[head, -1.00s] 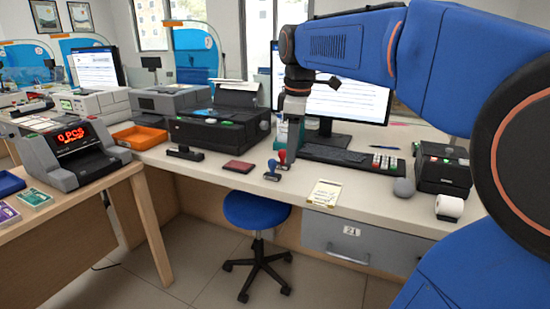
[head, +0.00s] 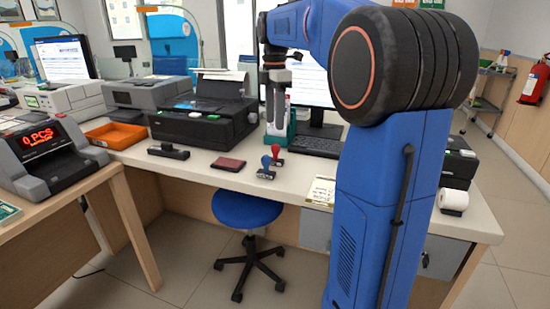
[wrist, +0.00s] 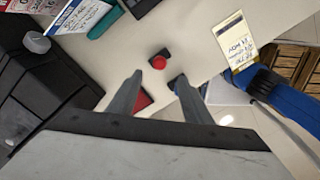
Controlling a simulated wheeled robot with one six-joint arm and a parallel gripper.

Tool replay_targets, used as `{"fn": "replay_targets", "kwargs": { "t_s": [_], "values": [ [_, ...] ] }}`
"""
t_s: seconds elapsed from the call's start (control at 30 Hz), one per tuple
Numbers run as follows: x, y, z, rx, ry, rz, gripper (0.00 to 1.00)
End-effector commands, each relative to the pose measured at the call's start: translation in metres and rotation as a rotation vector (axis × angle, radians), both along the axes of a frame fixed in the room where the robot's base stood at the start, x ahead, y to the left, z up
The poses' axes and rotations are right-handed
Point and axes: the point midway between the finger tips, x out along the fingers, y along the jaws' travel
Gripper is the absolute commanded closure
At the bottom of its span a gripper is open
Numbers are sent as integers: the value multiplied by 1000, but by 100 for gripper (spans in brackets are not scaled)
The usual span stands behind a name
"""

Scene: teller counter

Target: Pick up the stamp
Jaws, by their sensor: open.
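Two stamps stand on the counter in the head view: one with a blue knob (head: 266,163) and, just behind it to the right, one with a red knob (head: 277,152). The red-knobbed stamp (wrist: 158,61) also shows in the wrist view, beyond my fingertips and apart from them. A dark blue part of the other stamp (wrist: 175,82) shows beside my right finger, which partly hides it. My gripper (wrist: 158,77) is open and empty, pointing down. In the head view my gripper (head: 277,118) hangs above and behind the stamps.
A dark red booklet (head: 229,164) lies left of the stamps, a black device (head: 168,152) farther left. A printer (head: 203,125) stands behind. A teal holder (head: 290,128) and keyboard (head: 315,146) are near the stamps. A notepad (wrist: 235,45) lies to the right.

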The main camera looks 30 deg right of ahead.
Motion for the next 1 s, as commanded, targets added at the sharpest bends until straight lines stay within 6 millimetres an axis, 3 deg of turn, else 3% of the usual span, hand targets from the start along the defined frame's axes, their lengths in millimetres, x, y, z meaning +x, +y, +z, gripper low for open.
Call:
{"fn": "replay_targets", "kwargs": {
  "t_s": [0.3, 0.63, 1.0],
  "values": [
    [0, 0, -54, 0, 1, -1, 55],
    [0, -1, -77, 0, 1, -1, 55],
    [1, -3, -119, 0, 0, -1, 55]
  ]
}}
